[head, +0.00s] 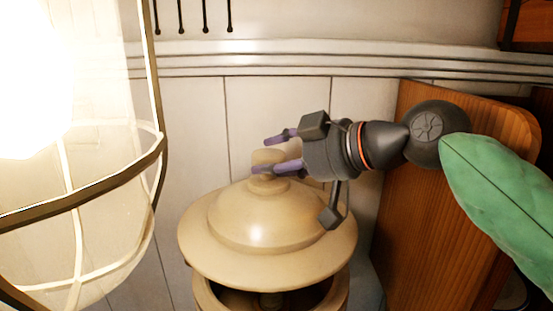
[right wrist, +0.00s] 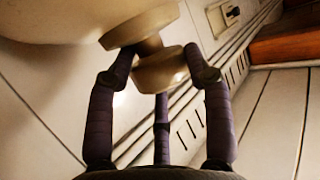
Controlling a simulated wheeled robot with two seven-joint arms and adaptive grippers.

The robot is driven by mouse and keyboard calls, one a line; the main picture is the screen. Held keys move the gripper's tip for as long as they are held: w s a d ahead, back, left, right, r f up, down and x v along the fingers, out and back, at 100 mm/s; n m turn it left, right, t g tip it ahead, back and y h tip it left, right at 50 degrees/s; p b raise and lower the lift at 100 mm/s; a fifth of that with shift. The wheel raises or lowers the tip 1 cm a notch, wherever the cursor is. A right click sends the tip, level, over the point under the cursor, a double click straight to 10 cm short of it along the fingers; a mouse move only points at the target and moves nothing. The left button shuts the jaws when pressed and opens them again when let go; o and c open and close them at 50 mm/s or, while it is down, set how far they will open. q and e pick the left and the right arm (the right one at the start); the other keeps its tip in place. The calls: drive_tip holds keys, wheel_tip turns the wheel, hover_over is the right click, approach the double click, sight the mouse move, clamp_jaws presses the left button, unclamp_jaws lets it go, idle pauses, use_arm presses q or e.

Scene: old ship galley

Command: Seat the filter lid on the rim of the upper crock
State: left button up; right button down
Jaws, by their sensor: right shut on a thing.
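The tan filter lid (head: 235,265) is a wide disc with a dome and a knob. In the head view it is over the upper crock (head: 205,294), with a dark opening showing below its front edge, so it looks raised there. Whether any part touches the rim cannot be told. My right gripper (head: 266,155) comes from the right, its purple fingers shut on the lid's knob (head: 268,183). In the right wrist view the fingers (right wrist: 160,62) are around the knob (right wrist: 160,70). The crock's far rim is hidden by the lid. My left gripper is not in view.
A bright caged lamp (head: 85,210) fills the left side of the head view. A wooden panel (head: 410,235) stands close to the right of the crock. A white panelled wall (head: 190,110) with a ledge is behind.

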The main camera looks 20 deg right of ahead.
sight(279, 187)
drive_tip(key=shift+s+d+f, duration=0.1)
drive_tip(key=shift+s+f, duration=0.05)
drive_tip(key=shift+s, duration=0.2)
drive_tip(key=shift+w+f, duration=0.2)
drive_tip(key=shift+f, duration=0.75)
drive_tip(key=shift+s+f+b, duration=0.15)
drive_tip(key=shift+f+b, duration=0.95)
drive_tip(key=shift+f, duration=0.1)
drive_tip(key=shift+f+b, duration=1.6)
drive_tip(key=shift+b, duration=0.2)
drive_tip(key=shift+d, duration=0.2)
drive_tip(key=shift+f+b, duration=0.45)
drive_tip(key=shift+b, duration=0.3)
drive_tip(key=shift+a+f+b, duration=0.25)
drive_tip(key=shift+f+b, duration=0.25)
drive_tip(key=shift+f, duration=0.25)
drive_tip(key=c, duration=0.7)
unclamp_jaws()
drive_tip(key=shift+o, duration=1.4)
drive_tip(key=shift+d, duration=0.1)
